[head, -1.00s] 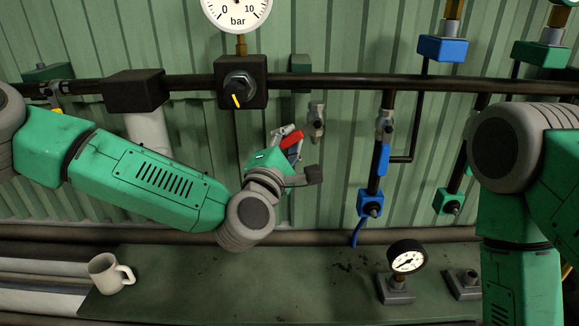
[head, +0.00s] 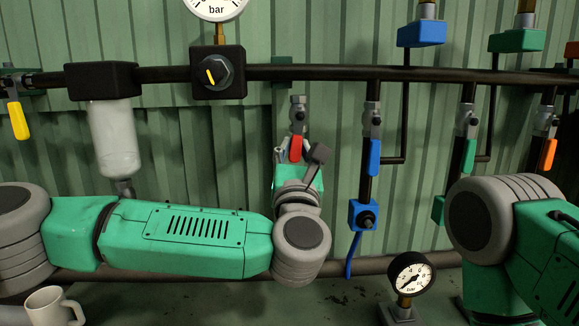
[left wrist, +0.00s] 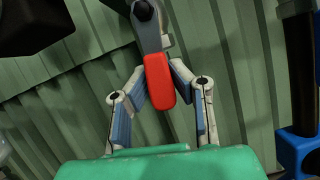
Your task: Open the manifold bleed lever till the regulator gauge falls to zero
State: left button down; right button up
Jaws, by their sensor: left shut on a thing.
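The red lever (head: 296,148) points straight down below its small grey valve (head: 299,116), which hangs under the dark manifold pipe (head: 330,73). My left gripper (head: 295,153) is around the lever from below. In the left wrist view its two fingers close on the sides of the red lever (left wrist: 158,80). The regulator (head: 217,72) is a black block with a yellow-marked knob. The regulator gauge (head: 216,8) above it is cut off by the top edge, so its needle is hidden. My right gripper is out of view; only my right arm shows.
Blue (head: 374,158), green (head: 468,155), orange (head: 547,154) and yellow (head: 19,121) levers hang along the pipe. A small gauge (head: 411,275) stands on the bench, right of centre. A mug (head: 53,307) stands at the lower left. A clear bowl filter (head: 114,140) hangs left.

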pick_arm(q)
jog(key=shift+s+d+f+n+y+b, duration=0.1)
jog(key=shift+d+f+n+y+b, duration=0.25)
jog(key=shift+n, duration=0.3)
jog(key=shift+d+f+n+y+b, duration=0.2)
jog(key=shift+n+y+b, duration=0.25)
jog(key=shift+n, duration=0.2)
jog(key=shift+d, duration=0.1)
jog(key=c, duration=1.4)
grip_release()
jog(key=shift+r, duration=0.25)
jog(key=shift+s, duration=0.1)
jog(key=v, duration=1.2)
